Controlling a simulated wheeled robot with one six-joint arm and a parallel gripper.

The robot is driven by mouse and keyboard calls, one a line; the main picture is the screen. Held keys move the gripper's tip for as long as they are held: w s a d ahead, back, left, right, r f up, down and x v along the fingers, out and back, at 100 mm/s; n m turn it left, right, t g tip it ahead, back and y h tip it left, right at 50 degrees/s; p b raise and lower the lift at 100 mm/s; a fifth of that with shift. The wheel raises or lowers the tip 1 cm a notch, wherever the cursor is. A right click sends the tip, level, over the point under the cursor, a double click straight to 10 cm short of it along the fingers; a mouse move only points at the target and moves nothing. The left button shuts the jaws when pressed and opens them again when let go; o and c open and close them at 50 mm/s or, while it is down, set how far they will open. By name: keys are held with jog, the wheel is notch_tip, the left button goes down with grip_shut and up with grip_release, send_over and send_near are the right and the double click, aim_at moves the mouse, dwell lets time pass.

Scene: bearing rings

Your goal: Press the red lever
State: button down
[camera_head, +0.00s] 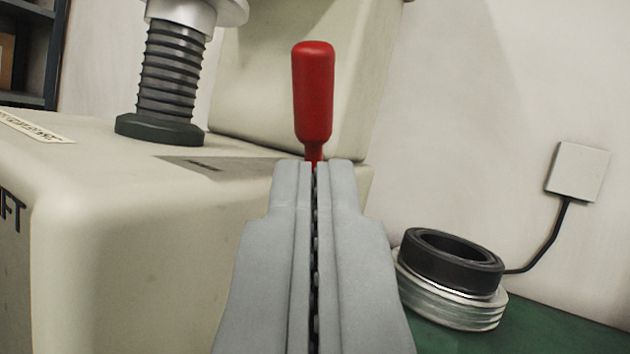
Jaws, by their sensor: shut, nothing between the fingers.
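The red lever (313,92) stands upright in the upper middle of the camera_head view, against a cream machine body. Its rounded red handle narrows to a thin neck at the bottom. My gripper (314,168) is shut and empty, pointing up the picture. Its fingertips line up with the lever's neck and hide the lever's base. I cannot tell whether the fingertips touch the lever.
The cream machine (120,230) fills the left, with a black ribbed bellows column (172,75) on top. A ring-shaped device, black over silver (452,275), sits on a green surface (560,330) at right. A cable runs behind it to a white wall box (577,172).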

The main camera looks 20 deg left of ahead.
aim_at(330, 86)
jog(key=x, duration=0.7)
jog(key=shift+w+r, duration=0.1)
jog(key=shift+r, duration=0.05)
jog(key=shift+w+r+m+g+h, duration=0.3)
jog(key=shift+w+r+m+h, duration=0.15)
jog(key=shift+w+r, duration=0.2)
jog(key=w+r+m+g+h, duration=0.2)
jog(key=w+m+g+h, duration=0.1)
jog(key=w, duration=1.1)
jog(key=shift+w+g, duration=0.35)
jog(key=shift+g, duration=0.55)
jog(key=shift+r+m, duration=0.1)
jog(key=shift+m, duration=0.15)
jog(key=shift+r, duration=0.1)
